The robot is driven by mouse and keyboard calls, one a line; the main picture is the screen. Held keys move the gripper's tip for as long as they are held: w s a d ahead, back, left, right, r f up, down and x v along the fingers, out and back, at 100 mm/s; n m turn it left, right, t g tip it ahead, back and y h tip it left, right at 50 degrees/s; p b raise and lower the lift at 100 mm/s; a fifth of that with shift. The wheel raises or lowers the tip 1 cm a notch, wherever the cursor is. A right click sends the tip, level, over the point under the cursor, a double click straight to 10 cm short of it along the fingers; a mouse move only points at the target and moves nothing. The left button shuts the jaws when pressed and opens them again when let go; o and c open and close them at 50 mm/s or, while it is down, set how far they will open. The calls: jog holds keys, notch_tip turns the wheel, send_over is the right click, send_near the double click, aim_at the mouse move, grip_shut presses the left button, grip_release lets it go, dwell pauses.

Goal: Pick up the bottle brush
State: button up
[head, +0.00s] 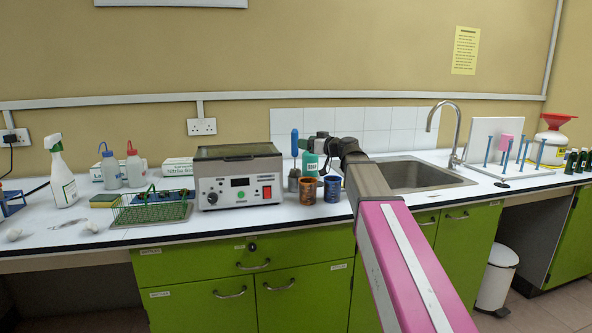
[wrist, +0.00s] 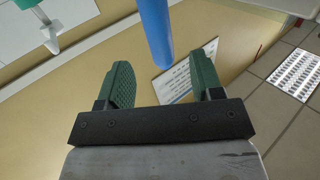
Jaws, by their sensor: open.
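The bottle brush (head: 294,143) shows as an upright blue handle behind the counter's middle, right of the grey heating bath. Its lower part goes down into a small grey holder, and its bristles are hidden. In the wrist view the blue handle (wrist: 156,30) comes in from the top edge, and its free end lies in the gap between the fingertips. My gripper (head: 304,144) is just right of the handle at about its height. In the wrist view my gripper (wrist: 161,62) is open, with green fingers on either side of the handle and no visible contact.
A green soap bottle (head: 311,163) stands close below my gripper; its white pump nozzle (wrist: 50,36) shows in the wrist view. Brown (head: 308,190) and blue (head: 332,188) cups stand in front. The heating bath (head: 237,175) is left, the sink (head: 420,177) right.

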jog(key=x, duration=0.8)
jog(key=shift+r, duration=0.15)
jog(key=shift+w+a, duration=0.1)
jog(key=c, duration=1)
